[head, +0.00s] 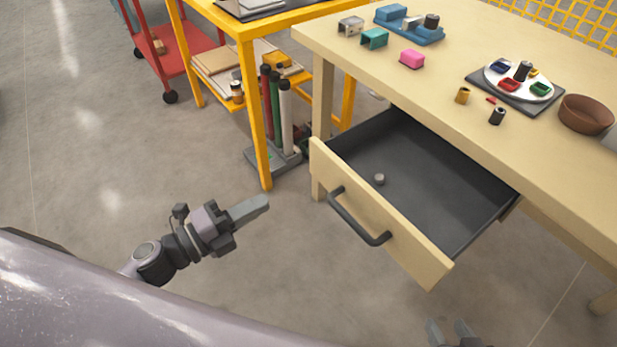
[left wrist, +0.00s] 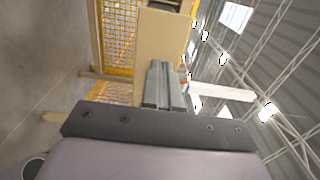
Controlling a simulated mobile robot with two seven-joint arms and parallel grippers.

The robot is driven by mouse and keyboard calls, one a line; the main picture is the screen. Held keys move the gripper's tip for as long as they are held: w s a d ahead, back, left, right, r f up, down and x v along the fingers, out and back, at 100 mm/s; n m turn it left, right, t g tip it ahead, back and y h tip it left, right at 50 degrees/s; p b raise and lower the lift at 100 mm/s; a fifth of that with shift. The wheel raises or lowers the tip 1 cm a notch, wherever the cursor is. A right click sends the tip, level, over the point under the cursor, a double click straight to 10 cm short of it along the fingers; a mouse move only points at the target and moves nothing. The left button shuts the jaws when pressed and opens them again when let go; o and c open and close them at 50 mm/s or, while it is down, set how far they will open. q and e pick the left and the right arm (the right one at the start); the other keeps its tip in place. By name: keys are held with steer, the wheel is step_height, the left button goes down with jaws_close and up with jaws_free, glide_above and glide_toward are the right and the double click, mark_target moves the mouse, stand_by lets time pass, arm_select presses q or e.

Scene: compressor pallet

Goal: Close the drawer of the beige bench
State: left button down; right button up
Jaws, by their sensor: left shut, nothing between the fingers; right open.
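The beige bench (head: 440,110) fills the right of the head view. Its drawer (head: 365,205) is pulled well out, with a beige front, a dark handle (head: 355,220) and a dark grey inside. A small grey cylinder (head: 379,179) stands in the drawer. My left gripper (head: 262,203) is shut and empty, left of the drawer front and apart from it. It also shows in the left wrist view (left wrist: 163,75), with its fingers together. My right gripper (head: 452,330) is open at the bottom edge, in front of the drawer, and only its fingertips show.
On the bench top are a blue fixture (head: 408,27), a pink block (head: 412,59), a plate of small parts (head: 518,80) and a brown bowl (head: 585,114). A yellow table (head: 243,28) and a red cart (head: 185,66) stand to the left. The floor before the drawer is clear.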

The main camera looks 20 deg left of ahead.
mark_target(321, 169)
arm_select(q)
steer(key=x, duration=1.1)
steer(key=shift+w+d, duration=0.2)
steer(key=shift+d, duration=0.05)
steer(key=shift+w+d, duration=0.25)
steer(key=shift+w, duration=0.05)
arm_select(e)
steer(key=shift+r, duration=0.15)
